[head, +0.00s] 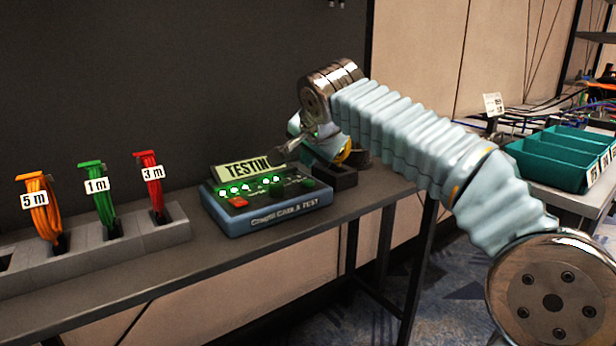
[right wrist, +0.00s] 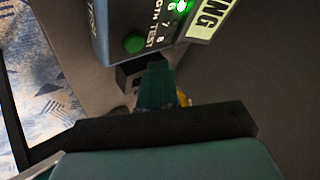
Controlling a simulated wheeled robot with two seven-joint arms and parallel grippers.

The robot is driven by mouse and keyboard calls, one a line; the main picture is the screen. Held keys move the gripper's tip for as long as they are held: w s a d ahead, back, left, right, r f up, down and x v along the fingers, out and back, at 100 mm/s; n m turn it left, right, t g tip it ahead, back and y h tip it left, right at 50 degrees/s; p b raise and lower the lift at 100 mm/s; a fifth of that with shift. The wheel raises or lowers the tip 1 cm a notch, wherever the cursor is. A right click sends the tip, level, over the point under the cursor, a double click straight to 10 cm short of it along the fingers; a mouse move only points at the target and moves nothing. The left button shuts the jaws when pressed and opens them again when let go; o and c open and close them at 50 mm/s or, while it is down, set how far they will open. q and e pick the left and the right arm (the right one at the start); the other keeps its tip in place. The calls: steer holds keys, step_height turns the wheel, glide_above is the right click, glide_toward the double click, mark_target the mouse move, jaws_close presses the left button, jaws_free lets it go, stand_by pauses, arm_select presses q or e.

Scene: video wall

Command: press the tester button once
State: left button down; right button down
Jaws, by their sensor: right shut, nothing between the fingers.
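The cable tester (head: 265,220) is a blue-grey box on the shelf. Its tilted display (head: 245,167) reads "TESTIN" with the end covered, and several green lights glow on its panel. A red button (head: 238,202) is at its front left and a green button (head: 308,183) at its right end. The right wrist view shows the green button (right wrist: 133,44) beside the lettering "TEST". My right gripper (head: 284,153) is shut and empty, above the back right of the tester, apart from the green button. In the right wrist view its fingers (right wrist: 157,85) are together. My left gripper is out of view.
Orange, green and red cable coils (head: 41,208) tagged 5 m, 1 m and 3 m stand in a grey rack (head: 165,236) at the left. A small dark block (head: 338,180) sits right of the tester. Teal bins (head: 545,165) stand at the far right.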

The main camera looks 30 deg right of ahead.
mark_target(310, 184)
steer(key=shift+r+p, duration=1.4)
steer(key=shift+r, duration=0.45)
steer(key=shift+f, duration=0.1)
